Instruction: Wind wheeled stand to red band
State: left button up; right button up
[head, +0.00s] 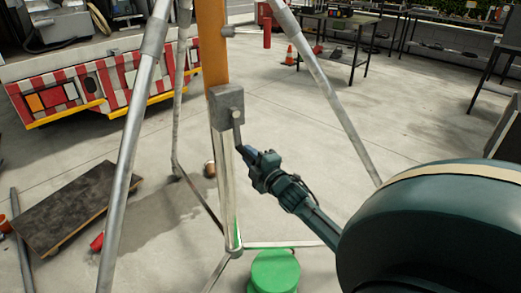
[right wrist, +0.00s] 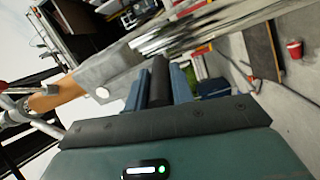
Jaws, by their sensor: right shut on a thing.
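The wheeled stand has splayed grey tube legs (head: 138,130), an orange post (head: 212,45) and a bright metal tube (head: 228,190) below it. A grey winding box (head: 227,105) sits on the post, and its dark crank arm (head: 238,136) hangs down. My right gripper (head: 246,153) is at the crank's lower end. In the right wrist view its blue fingers (right wrist: 160,88) are shut around the dark crank handle (right wrist: 159,78). The winding box (right wrist: 105,82) and orange post (right wrist: 57,95) also show there. I cannot make out a red band on the post. My left gripper is out of view.
A green round object (head: 274,271) is on the floor near the tube's foot. A dark board (head: 65,207) lies at left, before a striped truck rear (head: 75,90).

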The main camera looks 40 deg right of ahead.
jog(key=shift+o, duration=0.2)
jog(key=a+p, duration=0.1)
jog(key=a, duration=0.5)
jog(key=shift+w+f+p, duration=0.25)
jog(key=shift+p, duration=0.05)
jog(key=a+r+p, duration=0.1)
jog(key=a+r, duration=0.1)
jog(key=a+r+p, duration=0.1)
jog(key=a, duration=0.1)
jog(key=shift+w+a+p, duration=0.1)
jog(key=shift+w+p, duration=0.2)
jog(key=shift+w, duration=0.1)
grip_shut()
notch_tip(320, 180, up, 2)
jog(key=shift+w+a+r+p, duration=0.15)
jog(key=shift+r+p, duration=0.1)
jog(key=shift+p, duration=0.9)
jog(key=o, duration=1)
grip_release()
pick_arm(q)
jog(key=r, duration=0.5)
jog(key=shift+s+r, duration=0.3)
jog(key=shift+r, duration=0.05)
